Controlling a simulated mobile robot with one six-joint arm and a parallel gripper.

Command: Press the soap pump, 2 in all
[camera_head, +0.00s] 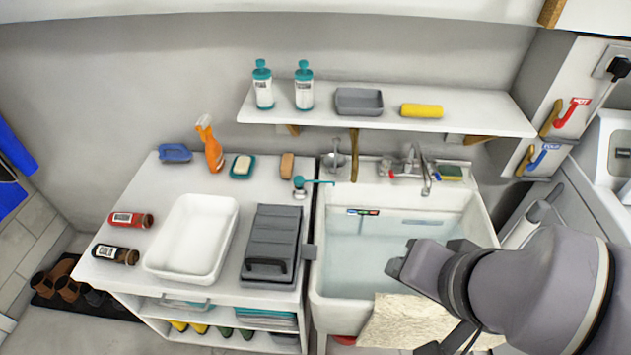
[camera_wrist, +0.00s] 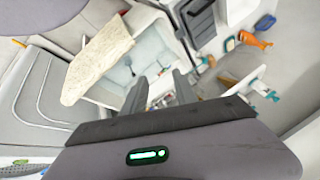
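A soap pump (camera_head: 299,187) with a teal head and a spout pointing right stands at the counter's back right corner, beside the sink. Two white bottles with teal tops, a left one (camera_head: 263,86) and a right one (camera_head: 304,86), stand upright on the wall shelf. My gripper (camera_head: 425,255) is over the white sink (camera_head: 325,288), to the right of and nearer than the soap pump, and apart from it. In the wrist view my gripper's two fingers (camera_wrist: 160,88) are spread with nothing between them.
A white tub (camera_head: 192,237) and a dark grey lidded box (camera_head: 271,245) take up the counter's front. An orange spray bottle (camera_head: 210,147) stands at its back. The tap (camera_head: 414,160) rises behind the sink. The wall shelf (camera_head: 450,126) overhangs the sink's back. A beige cloth (camera_head: 405,322) hangs at the sink's front.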

